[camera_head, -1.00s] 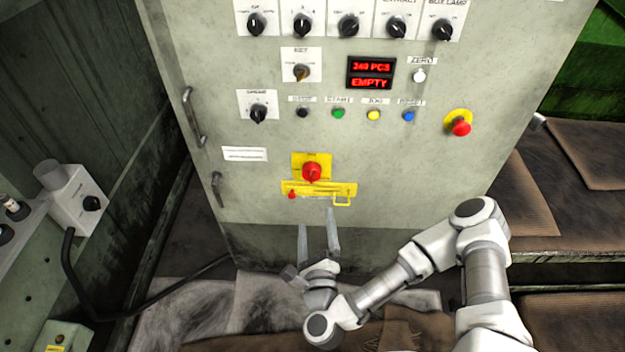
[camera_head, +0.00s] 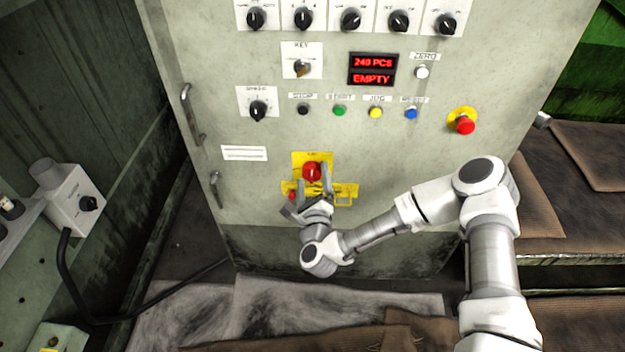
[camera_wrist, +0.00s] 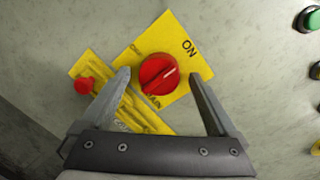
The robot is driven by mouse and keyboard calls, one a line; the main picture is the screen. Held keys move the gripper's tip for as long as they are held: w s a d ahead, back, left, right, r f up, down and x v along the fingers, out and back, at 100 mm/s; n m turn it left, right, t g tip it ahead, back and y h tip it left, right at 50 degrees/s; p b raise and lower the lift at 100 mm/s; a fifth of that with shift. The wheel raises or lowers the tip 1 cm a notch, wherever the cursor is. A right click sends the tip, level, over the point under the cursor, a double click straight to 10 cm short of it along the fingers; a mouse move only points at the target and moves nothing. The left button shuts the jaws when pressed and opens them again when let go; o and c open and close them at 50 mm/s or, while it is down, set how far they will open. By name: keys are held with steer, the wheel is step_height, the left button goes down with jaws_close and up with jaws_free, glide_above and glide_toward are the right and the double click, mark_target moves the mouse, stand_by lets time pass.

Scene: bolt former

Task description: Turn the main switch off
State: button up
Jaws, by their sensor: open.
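The main switch is a red rotary knob (camera_head: 312,172) on a yellow plate (camera_head: 312,157) low on the cabinet front. In the wrist view the red knob (camera_wrist: 158,73) has a pale pointer line directed toward the "ON" mark on its yellow plate (camera_wrist: 180,40). My gripper (camera_head: 312,178) is at the switch, with one finger on each side of the knob. In the wrist view my gripper (camera_wrist: 160,80) is open, its fingers apart from the knob's sides. Part of the lettering below the knob is hard to read.
A yellow hasp strip with a small red piece (camera_wrist: 84,86) sits beside the switch plate. A red emergency button (camera_head: 465,125) is to the upper right. A row of small buttons (camera_head: 340,110) and a red display (camera_head: 373,70) are above. Door handles (camera_head: 192,115) stick out at left.

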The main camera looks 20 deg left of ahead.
steer(key=c, duration=1.4)
steer(key=shift+n, duration=0.3)
steer(key=n+p, duration=0.1)
steer(key=n, duration=0.2)
steer(key=shift+a+r+p, duration=0.1)
steer(key=shift+r+p, duration=0.05)
steer(key=shift+p, duration=0.2)
steer(key=n+p, duration=0.1)
steer(key=n, duration=0.3)
steer(key=shift+n+g, duration=0.3)
steer(key=n+h, duration=0.1)
steer(key=n, duration=0.3)
steer(key=n+h, duration=0.1)
steer(key=n, duration=0.3)
steer(key=shift+n, duration=0.4)
